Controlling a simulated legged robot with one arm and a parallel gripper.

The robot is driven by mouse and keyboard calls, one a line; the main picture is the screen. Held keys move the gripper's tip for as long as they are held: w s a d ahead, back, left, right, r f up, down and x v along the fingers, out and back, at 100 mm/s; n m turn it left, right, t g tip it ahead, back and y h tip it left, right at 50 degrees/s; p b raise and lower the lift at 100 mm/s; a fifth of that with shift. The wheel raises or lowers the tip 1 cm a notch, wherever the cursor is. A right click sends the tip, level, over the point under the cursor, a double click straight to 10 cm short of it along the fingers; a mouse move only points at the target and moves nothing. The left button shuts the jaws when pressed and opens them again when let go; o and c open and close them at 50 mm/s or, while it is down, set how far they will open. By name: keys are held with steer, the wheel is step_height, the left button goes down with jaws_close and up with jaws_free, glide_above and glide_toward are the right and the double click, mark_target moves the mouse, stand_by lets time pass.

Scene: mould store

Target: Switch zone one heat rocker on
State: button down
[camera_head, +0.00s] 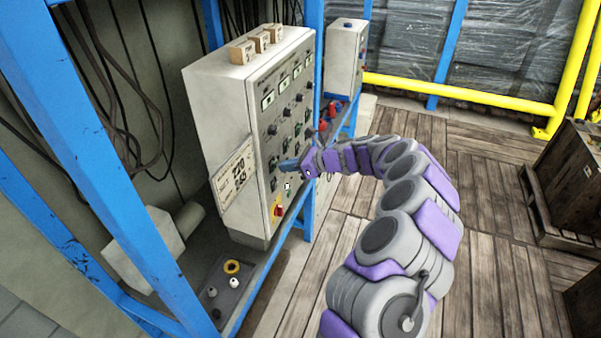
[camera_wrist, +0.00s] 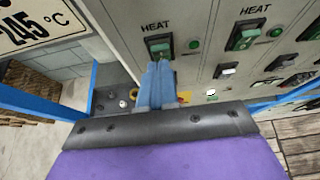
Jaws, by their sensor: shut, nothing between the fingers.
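The control panel (camera_head: 262,125) is the front face of a pale cabinet on a blue frame. In the wrist view, a green heat rocker (camera_wrist: 160,46) sits under a HEAT label at the left end of its row, with a green lamp (camera_wrist: 194,44) beside it. A second heat rocker (camera_wrist: 244,38) lies to its right. The zone numbers are not readable. My gripper (camera_wrist: 158,66) is shut and empty, its blue fingertips just below the left rocker and overlapping its lower edge. I cannot tell whether they touch it, or which way it is tipped.
A temperature card (camera_head: 234,176) stands at the cabinet's left side. A red and yellow knob (camera_head: 278,210) is low on the panel. Small boxes (camera_head: 254,43) sit on top. A shelf tray (camera_head: 222,285) holds loose parts.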

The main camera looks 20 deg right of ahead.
mark_target(271, 161)
steer(key=shift+w+a+r, duration=0.15)
steer(key=shift+w+a, duration=0.15)
steer(key=shift+a, duration=0.1)
steer(key=shift+r, duration=0.1)
steer(key=p, duration=0.2)
steer(key=r+p, duration=0.1)
steer(key=p, duration=0.1)
steer(key=shift+w+a+g+h, duration=0.25)
steer(key=shift+g+h, duration=0.05)
steer(key=shift+h, duration=0.1)
steer(key=shift+f, duration=0.3)
steer(key=shift+r, duration=0.2)
steer(key=shift+r+p, duration=0.65)
steer(key=shift+p, duration=0.3)
